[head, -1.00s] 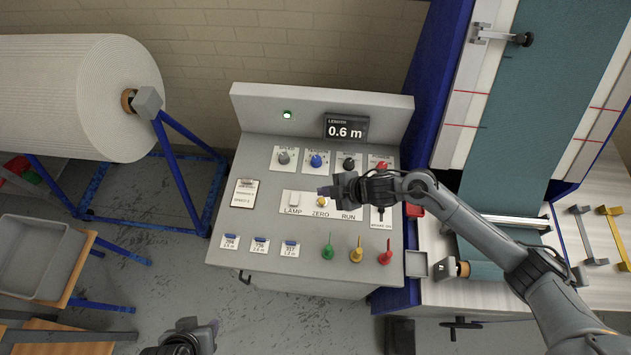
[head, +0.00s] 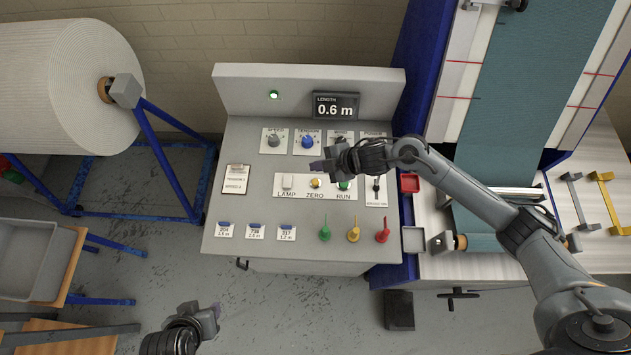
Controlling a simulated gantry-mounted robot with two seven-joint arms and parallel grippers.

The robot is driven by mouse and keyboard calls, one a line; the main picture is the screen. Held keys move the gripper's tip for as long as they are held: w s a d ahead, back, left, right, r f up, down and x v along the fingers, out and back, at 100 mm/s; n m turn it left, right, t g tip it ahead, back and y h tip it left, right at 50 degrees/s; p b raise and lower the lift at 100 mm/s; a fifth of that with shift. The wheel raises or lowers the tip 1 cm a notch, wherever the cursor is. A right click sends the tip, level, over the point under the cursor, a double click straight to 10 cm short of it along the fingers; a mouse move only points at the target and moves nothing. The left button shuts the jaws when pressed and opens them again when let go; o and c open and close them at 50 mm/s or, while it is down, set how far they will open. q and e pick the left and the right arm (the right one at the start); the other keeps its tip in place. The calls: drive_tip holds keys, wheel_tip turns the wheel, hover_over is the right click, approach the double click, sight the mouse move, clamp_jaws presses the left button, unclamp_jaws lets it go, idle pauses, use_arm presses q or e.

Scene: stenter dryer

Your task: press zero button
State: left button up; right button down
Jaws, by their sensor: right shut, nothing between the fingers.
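The zero button (head: 316,183) is a small yellow button on a white strip of the grey control console, above the label ZERO. A white lamp switch (head: 287,181) is to its left and a green run button (head: 343,185) to its right. My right gripper (head: 318,166) is shut and empty, with its fingertips above the zero button in the picture. The exact height gap cannot be told. My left gripper (head: 212,312) is at the bottom of the view, in front of the console, and its finger opening is unclear. The length display (head: 335,106) reads 0.6 m.
Several knobs, including a blue tension knob (head: 307,142), sit behind the strip. Green, yellow and red levers (head: 354,233) stand in front, beside several paper tags. A large fabric roll (head: 60,80) stands left.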

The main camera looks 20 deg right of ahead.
drive_tip(key=b, duration=0.5)
hover_over(318, 183)
wheel_tip(318, 183, down, 5)
drive_tip(key=shift+s+f, duration=0.1)
drive_tip(key=shift+f, duration=0.1)
drive_tip(key=shift+f+b, duration=0.65)
drive_tip(key=shift+f, duration=0.45)
idle(0.5)
drive_tip(key=shift+f, duration=0.2)
drive_tip(key=shift+f, duration=0.25)
